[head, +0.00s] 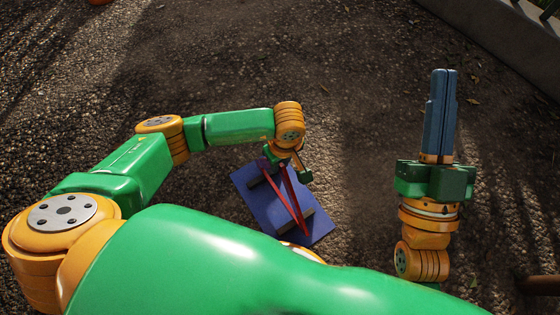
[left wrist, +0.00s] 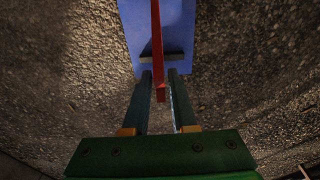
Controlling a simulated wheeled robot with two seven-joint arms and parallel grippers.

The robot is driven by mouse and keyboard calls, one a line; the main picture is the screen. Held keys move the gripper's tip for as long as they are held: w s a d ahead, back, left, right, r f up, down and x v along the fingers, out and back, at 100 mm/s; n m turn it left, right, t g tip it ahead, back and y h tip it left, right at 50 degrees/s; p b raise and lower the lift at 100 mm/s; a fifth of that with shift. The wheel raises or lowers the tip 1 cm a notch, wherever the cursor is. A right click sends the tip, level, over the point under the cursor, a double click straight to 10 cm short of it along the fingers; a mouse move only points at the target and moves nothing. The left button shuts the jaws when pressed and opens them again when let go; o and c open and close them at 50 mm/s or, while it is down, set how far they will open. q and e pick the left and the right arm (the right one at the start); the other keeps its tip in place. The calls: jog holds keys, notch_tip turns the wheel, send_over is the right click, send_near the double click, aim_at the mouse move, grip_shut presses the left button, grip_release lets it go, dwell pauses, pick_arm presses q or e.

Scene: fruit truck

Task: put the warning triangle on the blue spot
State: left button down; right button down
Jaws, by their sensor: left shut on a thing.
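The red warning triangle (head: 290,196) is over the blue spot (head: 258,203), a flat blue square on the ground, in the middle of the head view. My left gripper (head: 287,172) is shut on it at its upper end. In the left wrist view the triangle (left wrist: 157,45) is seen edge-on between the left fingertips (left wrist: 160,72), with the blue spot (left wrist: 182,20) and a dark foot bar behind it. Whether the feet touch the spot cannot be told. My right gripper (head: 445,75) points up, empty, its fingers together.
Rough gravel ground (head: 370,130) surrounds the blue spot and is mostly clear. A pale kerb (head: 500,40) runs across the upper right. A small orange object (head: 100,2) is cut off at the top left edge.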

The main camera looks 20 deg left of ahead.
jog(key=shift+s+r, duration=0.25)
jog(key=shift+s+r+t, duration=0.15)
jog(key=shift+t, duration=0.15)
pick_arm(q)
jog(key=c, duration=0.7)
grip_release()
pick_arm(e)
jog(key=shift+s+r, duration=0.1)
jog(key=shift+r, duration=0.05)
